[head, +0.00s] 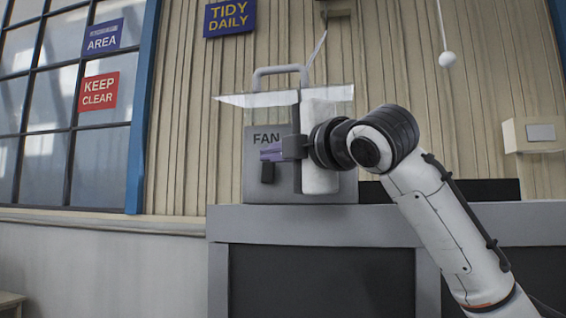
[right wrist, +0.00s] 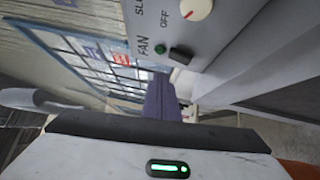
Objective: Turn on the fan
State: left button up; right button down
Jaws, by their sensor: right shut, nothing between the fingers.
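The grey fan box (head: 254,188) labelled FAN stands on a grey counter in the head view, with a handle on top. In the right wrist view its panel (right wrist: 222,40) shows a white knob (right wrist: 196,9) with a red mark near the word OFF, a green spot (right wrist: 160,50) and a small black block (right wrist: 180,56). My right gripper (head: 270,153) is shut and empty in front of the box and hides part of it. Its purple fingers (right wrist: 160,98) are beside the panel in the wrist view; contact cannot be told. My left gripper is not in view.
The grey counter (head: 310,226) runs below the box. A white ball on a cord (head: 447,59) hangs at upper right. A pale wall box (head: 533,135) is at the right. A window (head: 60,100) with signs fills the left.

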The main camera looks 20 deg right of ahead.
jog(key=r+b+v, duration=0.1)
jog(key=r+v, duration=0.1)
jog(key=v, duration=0.7)
jog(key=shift+s+d+b, duration=0.2)
jog(key=shift+d+b, duration=0.05)
jog(key=shift+b, duration=0.15)
jog(key=shift+r, duration=0.1)
